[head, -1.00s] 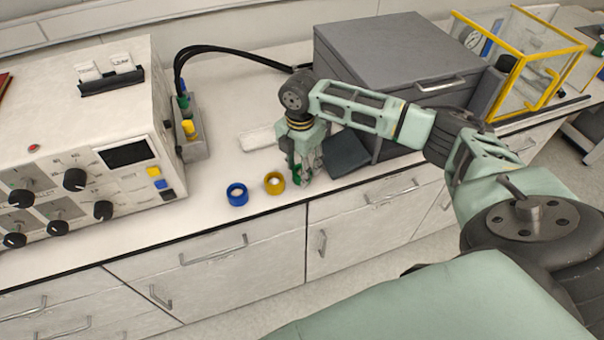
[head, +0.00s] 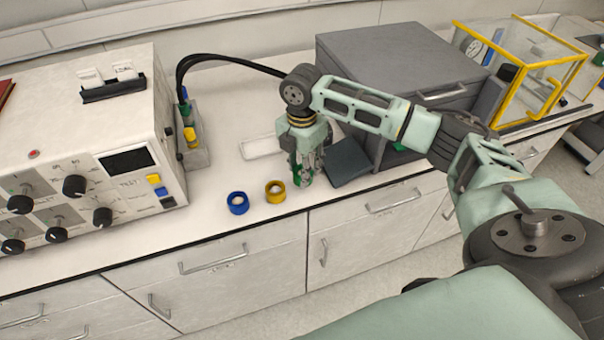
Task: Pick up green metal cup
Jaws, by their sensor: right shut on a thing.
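My right gripper (head: 305,174) points down at the counter, right of the yellow cup. It is shut on the green metal cup (head: 296,172), which shows only in part between and behind the fingers. I cannot tell whether the cup touches the counter. A yellow cup (head: 275,191) and a blue cup (head: 238,203) stand on the counter just left of the gripper. My left gripper does not show.
A white control box (head: 90,160) with knobs stands on the left. A grey box (head: 400,60) stands behind my right arm, with a dark flat block (head: 347,163) beside the gripper. A white tray (head: 262,147) lies behind the cups. The counter's front edge is close.

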